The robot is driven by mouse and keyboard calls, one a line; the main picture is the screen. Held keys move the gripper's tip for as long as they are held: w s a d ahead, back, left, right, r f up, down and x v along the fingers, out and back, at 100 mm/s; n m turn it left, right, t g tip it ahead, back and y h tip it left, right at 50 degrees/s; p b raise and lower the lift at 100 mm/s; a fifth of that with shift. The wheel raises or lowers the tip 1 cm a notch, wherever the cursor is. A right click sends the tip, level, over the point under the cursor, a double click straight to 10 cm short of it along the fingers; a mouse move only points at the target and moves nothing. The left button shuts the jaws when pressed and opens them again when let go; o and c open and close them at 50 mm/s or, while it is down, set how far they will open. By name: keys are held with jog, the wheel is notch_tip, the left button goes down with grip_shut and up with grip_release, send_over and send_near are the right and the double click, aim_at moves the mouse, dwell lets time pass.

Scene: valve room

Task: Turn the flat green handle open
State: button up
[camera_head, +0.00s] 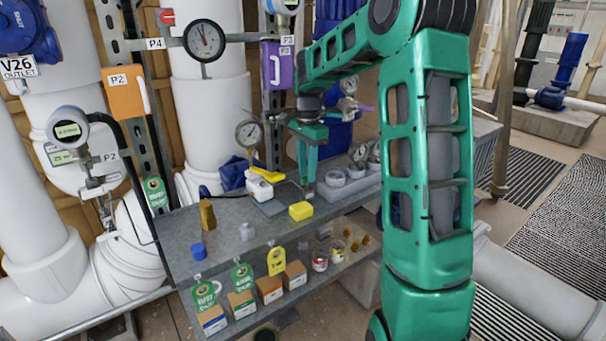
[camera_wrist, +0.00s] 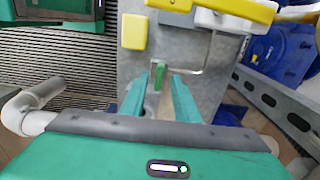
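In the wrist view a small flat green piece (camera_wrist: 158,77), which looks like the green handle, stands over the grey bench between my fingertips. My gripper (camera_wrist: 160,85) is open, with a gap between its two green fingers; I see no clear contact with the piece. In the head view my gripper (camera_head: 308,186) points down over the grey bench (camera_head: 225,235), behind the yellow block. I cannot make out the green handle apart from my green gripper there.
A yellow block (camera_head: 301,211) and a white valve with a yellow lever (camera_head: 267,175) are close by on the bench. A gauge (camera_head: 249,133) stands behind. Grey cups (camera_head: 334,178) are to the right.

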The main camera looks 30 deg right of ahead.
jog(key=shift+f, duration=0.55)
